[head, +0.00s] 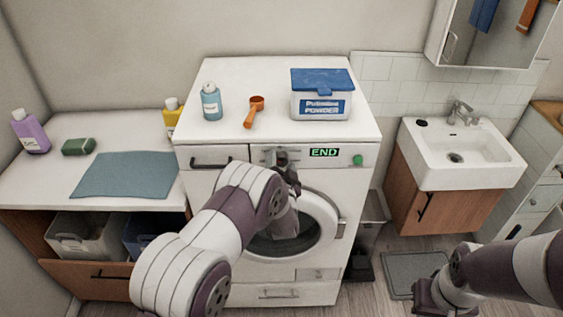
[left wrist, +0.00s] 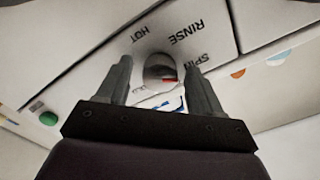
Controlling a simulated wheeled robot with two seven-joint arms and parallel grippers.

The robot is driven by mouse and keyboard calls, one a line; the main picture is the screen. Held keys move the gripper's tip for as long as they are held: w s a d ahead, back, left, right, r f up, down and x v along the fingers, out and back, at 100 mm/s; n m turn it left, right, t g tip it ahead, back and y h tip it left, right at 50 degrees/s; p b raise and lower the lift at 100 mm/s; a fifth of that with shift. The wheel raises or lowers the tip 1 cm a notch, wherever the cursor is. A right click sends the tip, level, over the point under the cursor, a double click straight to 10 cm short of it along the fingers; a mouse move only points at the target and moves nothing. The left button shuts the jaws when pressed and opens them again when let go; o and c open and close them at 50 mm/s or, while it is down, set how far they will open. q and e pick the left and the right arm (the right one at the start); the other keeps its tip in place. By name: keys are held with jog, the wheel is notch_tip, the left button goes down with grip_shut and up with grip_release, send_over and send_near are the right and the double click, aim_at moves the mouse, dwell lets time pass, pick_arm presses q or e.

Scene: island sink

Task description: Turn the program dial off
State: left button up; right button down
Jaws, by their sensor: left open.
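The washing machine (head: 226,178) stands in the middle of the head view, with a lit END display (head: 324,153) and a green button (head: 358,160) on its front panel. The program dial (left wrist: 160,70) shows in the left wrist view as a round grey knob with a red mark, among the words HOT, RINSE and SPIN. My left gripper (left wrist: 160,88) is open, its two fingers on either side of the dial; I cannot tell whether they touch it. In the head view my left arm partly hides the dial. My right gripper (head: 430,298) is low at the right, away from the machine.
A counter (head: 100,135) with a cloth is at left. A sink (head: 462,150) is at right. A grey mat (head: 412,272) lies on the floor.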

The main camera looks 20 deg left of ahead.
pick_arm(q)
jog(key=shift+s+d+r, duration=0.15)
jog(key=shift+d, duration=0.05)
jog(key=shift+c, duration=0.6)
jog(key=c, duration=0.9)
jog(key=shift+c, duration=0.2)
